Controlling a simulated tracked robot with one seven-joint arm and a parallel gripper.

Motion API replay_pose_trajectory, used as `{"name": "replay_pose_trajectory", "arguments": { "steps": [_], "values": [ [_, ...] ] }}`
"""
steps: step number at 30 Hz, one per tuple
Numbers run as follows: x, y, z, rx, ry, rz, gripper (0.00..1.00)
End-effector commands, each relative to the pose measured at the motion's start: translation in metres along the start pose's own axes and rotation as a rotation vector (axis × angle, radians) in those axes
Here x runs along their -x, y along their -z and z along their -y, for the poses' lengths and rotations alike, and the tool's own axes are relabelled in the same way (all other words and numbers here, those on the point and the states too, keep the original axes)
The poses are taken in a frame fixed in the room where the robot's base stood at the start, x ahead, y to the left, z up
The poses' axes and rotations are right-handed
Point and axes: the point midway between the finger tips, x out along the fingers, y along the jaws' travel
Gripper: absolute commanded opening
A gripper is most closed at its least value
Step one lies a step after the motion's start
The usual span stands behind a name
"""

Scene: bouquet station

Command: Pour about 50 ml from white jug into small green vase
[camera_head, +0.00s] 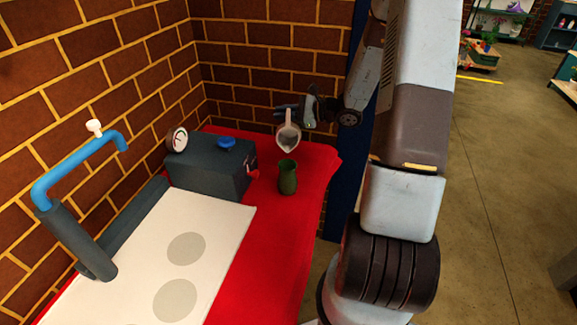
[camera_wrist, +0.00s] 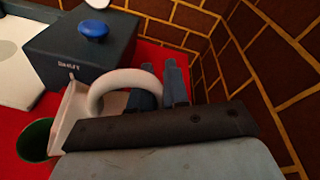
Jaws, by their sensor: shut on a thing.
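My gripper (camera_head: 300,108) is shut on the handle of the white jug (camera_head: 288,136) and holds it in the air. The jug is tilted, with its mouth toward the camera and down, above the small green vase (camera_head: 288,177). The vase stands upright on the red-covered table. In the wrist view, the white jug (camera_wrist: 70,115) shows at the left, with its handle between my gripper's fingers (camera_wrist: 160,90). The green vase (camera_wrist: 36,139) is below the jug's lip at the lower left. I cannot see any liquid stream or the level in the vase.
A dark box (camera_head: 210,165) with a blue knob (camera_head: 226,143) and a gauge (camera_head: 177,139) stands left of the vase. A blue pipe with a white tap (camera_head: 95,127) rises at the left. A white mat (camera_head: 215,215) with two grey circles lies on the red table (camera_head: 262,245). Brick walls stand behind.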

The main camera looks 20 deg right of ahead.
Motion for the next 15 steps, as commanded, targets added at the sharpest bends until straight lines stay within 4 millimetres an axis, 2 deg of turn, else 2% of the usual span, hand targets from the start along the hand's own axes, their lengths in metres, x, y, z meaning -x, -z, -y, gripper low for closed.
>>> {"name": "replay_pose_trajectory", "arguments": {
  "steps": [15],
  "values": [
    [0.0016,-0.0054,0.0008,0.046,0.013,0.005,0.0]
  ]
}}
